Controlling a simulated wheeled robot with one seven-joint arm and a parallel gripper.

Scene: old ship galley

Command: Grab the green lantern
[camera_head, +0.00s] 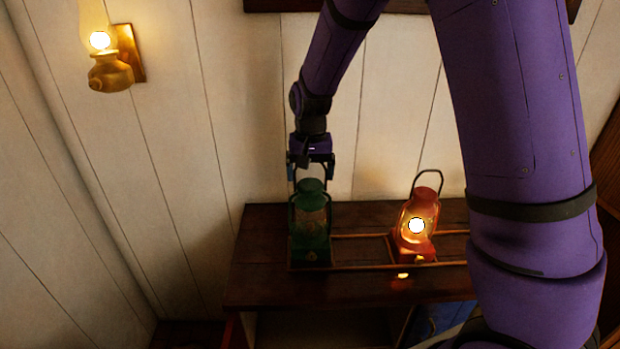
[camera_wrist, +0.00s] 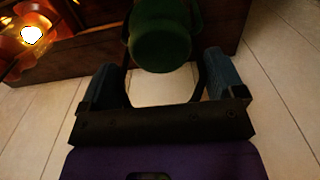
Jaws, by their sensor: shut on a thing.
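The green lantern (camera_head: 311,225) stands upright at the left end of the dark wooden shelf top (camera_head: 262,290). Its round green top (camera_wrist: 160,45) fills the upper middle of the wrist view. My gripper (camera_head: 311,172) is directly above the lantern and shut on its wire handle. In the wrist view the two blue fingers of my gripper (camera_wrist: 161,85) sit on either side of the handle loop. The lantern's base appears to be within the low wooden rail on the shelf; whether it touches the surface is hard to tell.
A lit red lantern (camera_head: 416,226) with a raised handle stands to the right on the same shelf, inside thin wooden rails (camera_head: 360,268). A lit brass wall lamp (camera_head: 110,70) hangs at upper left. White plank walls rise close behind the shelf.

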